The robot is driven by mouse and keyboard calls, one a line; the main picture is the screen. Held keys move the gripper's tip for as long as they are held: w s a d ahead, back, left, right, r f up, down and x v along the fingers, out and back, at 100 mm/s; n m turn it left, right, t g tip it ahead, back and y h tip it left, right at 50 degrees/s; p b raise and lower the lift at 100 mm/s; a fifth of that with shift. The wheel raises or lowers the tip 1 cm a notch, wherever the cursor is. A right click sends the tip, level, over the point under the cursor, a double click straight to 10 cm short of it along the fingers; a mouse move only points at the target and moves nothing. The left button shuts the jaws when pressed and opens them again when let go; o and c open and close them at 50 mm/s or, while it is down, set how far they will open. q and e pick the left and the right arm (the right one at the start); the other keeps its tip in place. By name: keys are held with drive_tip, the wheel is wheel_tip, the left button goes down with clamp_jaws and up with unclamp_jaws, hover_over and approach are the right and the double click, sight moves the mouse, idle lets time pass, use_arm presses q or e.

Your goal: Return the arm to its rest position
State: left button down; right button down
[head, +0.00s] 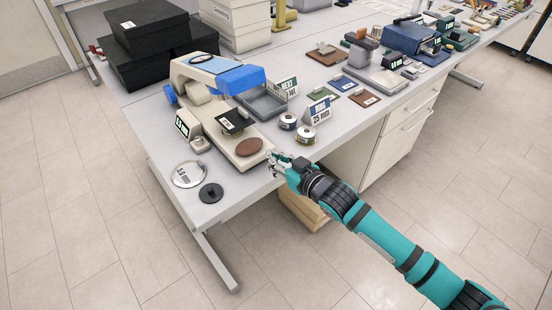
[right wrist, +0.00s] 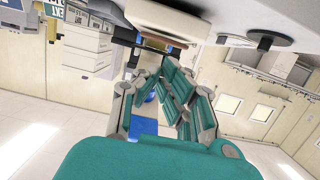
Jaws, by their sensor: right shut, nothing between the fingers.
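My right arm comes in from the lower right in the head view. Its right gripper (head: 277,163) is at the table's front edge, just beside the brown round disc (head: 249,147) on the white testing machine (head: 215,100). In the right wrist view the gripper fingers (right wrist: 165,95) are shut with nothing between them. I cannot tell from these views whether the fingers touch anything. My left gripper is not in view.
The grey table (head: 225,205) carries a metal ring disc (head: 187,175), a black knobbed disc (head: 210,193), small weights (head: 306,135) and label stands. Black boxes (head: 150,45) stand at the back left. A drawer cabinet (head: 400,140) is under the table. The floor in front is clear.

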drive_tip(key=s+d+f+m+g+h, duration=0.15)
drive_tip(key=d+f, duration=0.35)
drive_tip(key=f, duration=0.5)
drive_tip(key=s+d+f+m+h, duration=0.1)
drive_tip(key=s+d+f+h, duration=0.2)
drive_tip(key=f, duration=0.8)
drive_tip(key=s+d+f+m+g+h+b, duration=0.1)
drive_tip(key=s+d+f, duration=0.35)
drive_tip(key=f, duration=0.25)
drive_tip(key=s+d+f+g+h, duration=0.1)
drive_tip(key=s+d+f+g, duration=0.15)
drive_tip(key=s+f, duration=0.4)
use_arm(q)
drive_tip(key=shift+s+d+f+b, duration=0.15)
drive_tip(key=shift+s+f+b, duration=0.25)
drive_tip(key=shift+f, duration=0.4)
use_arm(e)
drive_tip(key=s+d+f+g, duration=0.2)
drive_tip(key=s+f, duration=0.4)
drive_tip(key=s, duration=0.6)
drive_tip(key=s+d+f+m+g+h, duration=0.1)
drive_tip(key=s+f, duration=0.5)
drive_tip(key=s, duration=0.6)
drive_tip(key=s+d+f+g+h, duration=0.1)
drive_tip(key=s+d+f+g, duration=0.2)
drive_tip(key=s+f, duration=0.4)
drive_tip(key=s, duration=0.5)
